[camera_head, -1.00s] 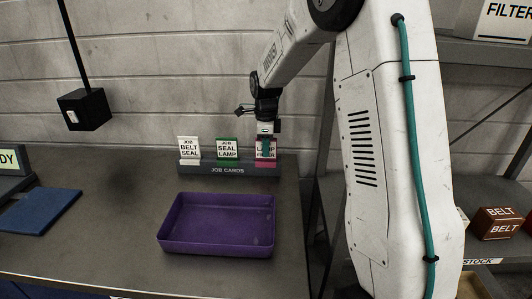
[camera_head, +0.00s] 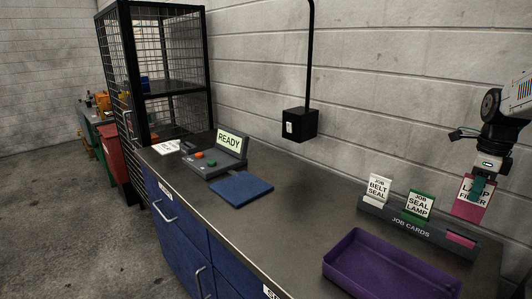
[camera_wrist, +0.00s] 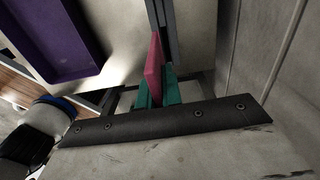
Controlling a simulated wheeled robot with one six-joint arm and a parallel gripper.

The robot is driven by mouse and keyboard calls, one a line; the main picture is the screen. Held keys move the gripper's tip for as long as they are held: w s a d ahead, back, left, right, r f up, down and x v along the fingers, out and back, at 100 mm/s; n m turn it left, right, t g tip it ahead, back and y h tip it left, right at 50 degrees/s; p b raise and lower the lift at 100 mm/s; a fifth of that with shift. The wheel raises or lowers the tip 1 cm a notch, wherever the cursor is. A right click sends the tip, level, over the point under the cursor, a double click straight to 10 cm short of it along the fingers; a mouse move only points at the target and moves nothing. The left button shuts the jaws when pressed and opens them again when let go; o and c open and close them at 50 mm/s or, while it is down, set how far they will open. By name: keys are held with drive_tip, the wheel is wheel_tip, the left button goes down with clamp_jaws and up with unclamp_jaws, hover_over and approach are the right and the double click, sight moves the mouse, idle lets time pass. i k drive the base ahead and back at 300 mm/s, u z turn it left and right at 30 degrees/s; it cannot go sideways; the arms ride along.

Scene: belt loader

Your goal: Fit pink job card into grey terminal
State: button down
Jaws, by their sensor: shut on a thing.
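The pink job card (camera_head: 470,201), labelled with LAMP and FILTER, is held upright by my gripper (camera_head: 478,187) above the right end of the job card rack (camera_head: 410,226). In the wrist view the pink card (camera_wrist: 154,66) stands edge-on between the green fingers of my gripper (camera_wrist: 157,92). The grey terminal (camera_head: 215,160) stands on the bench to the left, with a lit READY screen and orange and green buttons. Its card slot cannot be made out.
A white card (camera_head: 378,189) and a green card (camera_head: 419,205) stand in the rack. A purple tray (camera_head: 345,268) lies in front of it. A blue mat (camera_head: 241,189) lies before the terminal. A black box (camera_head: 299,125) hangs over the bench. A mesh cage (camera_head: 175,75) stands behind.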

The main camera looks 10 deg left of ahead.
sight(229, 152)
drive_tip(key=u, duration=0.55)
drive_tip(key=k, duration=0.6)
drive_tip(key=u, duration=1.2)
drive_tip(key=i, duration=1.05)
drive_tip(key=u, duration=0.7)
drive_tip(key=i, duration=1.75)
drive_tip(key=z, duration=0.4)
drive_tip(key=i, duration=1.2)
drive_tip(key=z, duration=1.5)
drive_tip(key=i, duration=0.7)
drive_tip(key=z, duration=0.6)
